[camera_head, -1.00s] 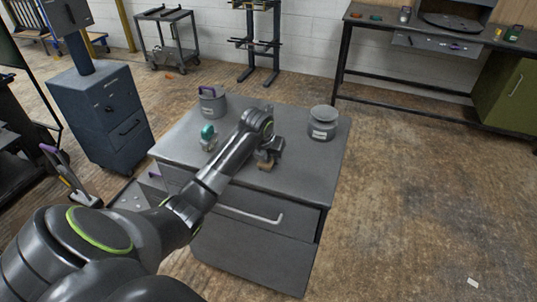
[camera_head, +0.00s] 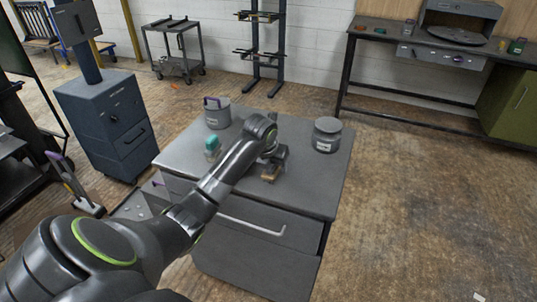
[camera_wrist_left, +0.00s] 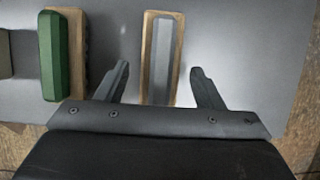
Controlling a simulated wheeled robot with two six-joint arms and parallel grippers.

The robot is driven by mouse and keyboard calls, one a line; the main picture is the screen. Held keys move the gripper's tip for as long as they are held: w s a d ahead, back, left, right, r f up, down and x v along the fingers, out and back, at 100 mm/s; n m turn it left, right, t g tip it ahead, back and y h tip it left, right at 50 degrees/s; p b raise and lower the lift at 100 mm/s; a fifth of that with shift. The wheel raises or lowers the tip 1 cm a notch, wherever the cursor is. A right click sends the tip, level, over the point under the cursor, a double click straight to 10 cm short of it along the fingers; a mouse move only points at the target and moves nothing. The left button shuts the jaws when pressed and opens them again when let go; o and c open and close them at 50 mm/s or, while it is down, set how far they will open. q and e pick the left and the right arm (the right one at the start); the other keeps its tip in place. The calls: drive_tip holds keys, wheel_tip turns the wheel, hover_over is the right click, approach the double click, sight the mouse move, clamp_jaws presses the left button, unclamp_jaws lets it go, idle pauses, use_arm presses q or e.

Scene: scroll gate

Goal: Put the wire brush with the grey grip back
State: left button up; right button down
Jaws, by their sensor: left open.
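The wire brush with the grey grip (camera_wrist_left: 162,58) lies on the grey cabinet top, its long grey grip set on a tan wooden body. In the head view its tan edge (camera_head: 270,175) shows just below my left gripper (camera_head: 274,159); the rest is hidden. In the wrist view my left gripper (camera_wrist_left: 160,72) is open. Its two fingers stand on either side of the brush's near part, with clear gaps on both sides. A second brush with a green grip (camera_wrist_left: 53,55) lies to the left, outside the fingers. My right gripper is not in view.
On the cabinet top (camera_head: 310,186) stand a grey canister with a purple handle (camera_head: 216,113), a teal-topped item (camera_head: 212,147) and a lidded grey jar (camera_head: 327,135). A drawer handle (camera_head: 252,228) sits on the front. The top's right part is bare.

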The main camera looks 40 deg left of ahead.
use_arm(q)
drive_tip(key=a+v, duration=0.1)
drive_tip(key=v, duration=0.9)
drive_tip(key=shift+d, duration=0.5)
drive_tip(key=shift+s, duration=0.1)
